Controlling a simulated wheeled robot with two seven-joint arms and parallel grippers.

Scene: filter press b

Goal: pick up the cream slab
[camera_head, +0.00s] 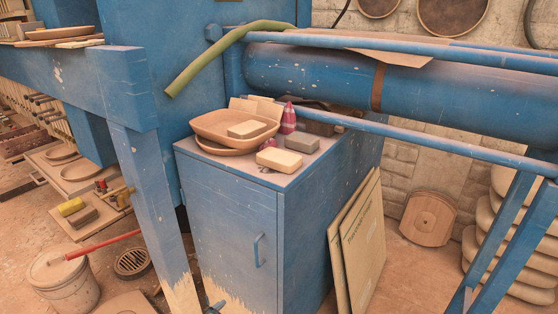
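The cream slab (279,159) is a pale block with rounded edges, lying flat on top of the blue cabinet (228,210), near its front right edge. A grey block (301,142) sits just behind the slab to the right. Neither of my grippers can be made out in this view, and nothing covers the slab.
A dark pink bottle-shaped thing (288,118) stands behind the slab. A blue rail (430,143) and a large blue cylinder (310,72) run above and behind the cabinet top. A blue post (145,190) stands at its left. Cardboard sheets (362,245) lean on its right side.

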